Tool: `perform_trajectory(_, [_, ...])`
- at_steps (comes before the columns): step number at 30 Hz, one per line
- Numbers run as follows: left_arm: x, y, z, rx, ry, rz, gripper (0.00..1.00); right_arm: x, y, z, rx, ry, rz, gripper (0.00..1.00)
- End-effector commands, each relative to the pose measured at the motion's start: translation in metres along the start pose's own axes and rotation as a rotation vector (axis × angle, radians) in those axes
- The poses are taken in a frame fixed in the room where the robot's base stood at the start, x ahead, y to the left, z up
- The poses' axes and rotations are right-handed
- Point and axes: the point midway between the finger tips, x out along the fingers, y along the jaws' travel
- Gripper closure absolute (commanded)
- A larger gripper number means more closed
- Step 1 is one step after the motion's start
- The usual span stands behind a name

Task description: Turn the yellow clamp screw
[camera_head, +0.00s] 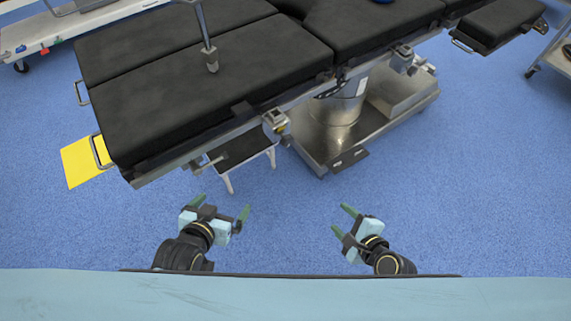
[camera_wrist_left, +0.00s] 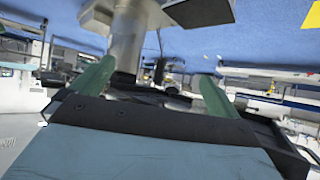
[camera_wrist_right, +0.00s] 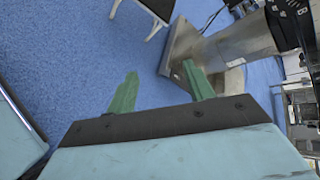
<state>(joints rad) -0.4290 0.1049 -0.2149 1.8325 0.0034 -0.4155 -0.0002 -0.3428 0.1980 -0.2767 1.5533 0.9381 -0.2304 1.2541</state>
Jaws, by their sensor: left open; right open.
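A metal clamp (camera_head: 275,119) sits on the near side rail of the operating table (camera_head: 215,75). A small yellowish part (camera_head: 281,128) shows on it, probably the clamp screw; its shape is too small to make out. My left gripper (camera_head: 221,206) is open and empty, apart from the clamp, below and left of it in the head view. My right gripper (camera_head: 342,221) is open and empty, below and right of the clamp. The green fingers stand apart in the left wrist view (camera_wrist_left: 157,72) and the right wrist view (camera_wrist_right: 160,71). I cannot make out the yellow screw in either wrist view.
A small step stool (camera_head: 243,150) stands under the table edge. The table's metal base (camera_head: 345,135) is to the right of it. Another rail clamp (camera_head: 403,57) is farther right. A yellow sheet (camera_head: 82,163) lies at the left. Blue floor (camera_head: 290,215) is clear between my grippers.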

Motion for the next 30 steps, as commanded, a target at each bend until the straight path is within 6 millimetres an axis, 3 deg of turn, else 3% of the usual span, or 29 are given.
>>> perform_trajectory(1, [0.003,0.001,-0.014,0.0,0.073,0.003,0.0,0.011,-0.007,0.008,0.127,-0.061,-0.051,0.48])
perform_trajectory(6, [-0.025,0.005,-0.076,-0.001,0.267,0.01,0.0,0.007,-0.048,0.053,0.544,-0.277,-0.132,0.48])
perform_trajectory(13, [-0.07,0.007,-0.125,-0.003,0.445,0.018,0.0,-0.014,-0.082,0.097,0.922,-0.52,-0.119,0.48])
perform_trajectory(20, [-0.084,0.007,-0.134,-0.004,0.455,0.016,0.0,-0.016,-0.095,0.113,1.016,-0.583,-0.102,0.48])
perform_trajectory(30, [-0.078,0.004,-0.117,-0.003,0.349,0.007,0.0,0.04,-0.118,0.14,1.014,-0.583,-0.103,0.48])
